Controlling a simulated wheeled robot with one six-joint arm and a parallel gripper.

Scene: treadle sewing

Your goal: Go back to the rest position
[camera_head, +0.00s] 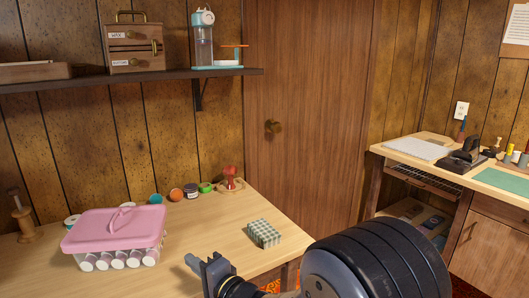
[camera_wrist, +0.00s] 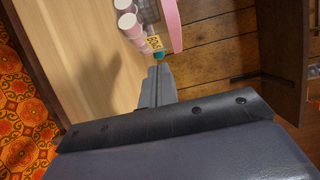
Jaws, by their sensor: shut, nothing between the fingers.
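My gripper (camera_head: 192,262) shows at the bottom middle of the head view, over the front part of the light wooden table (camera_head: 205,225). In the wrist view my gripper (camera_wrist: 158,72) has its fingers together and holds nothing. It is apart from the things on the table. My dark arm links fill the lower right of the head view and hide part of the table's front edge and the floor.
A pink-lidded box (camera_head: 115,230) with white spools stands left of my gripper. A green checked block (camera_head: 264,233) lies to the right. Several small round items line the table's back. A shelf (camera_head: 130,77) hangs above. A workbench (camera_head: 450,160) stands at right.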

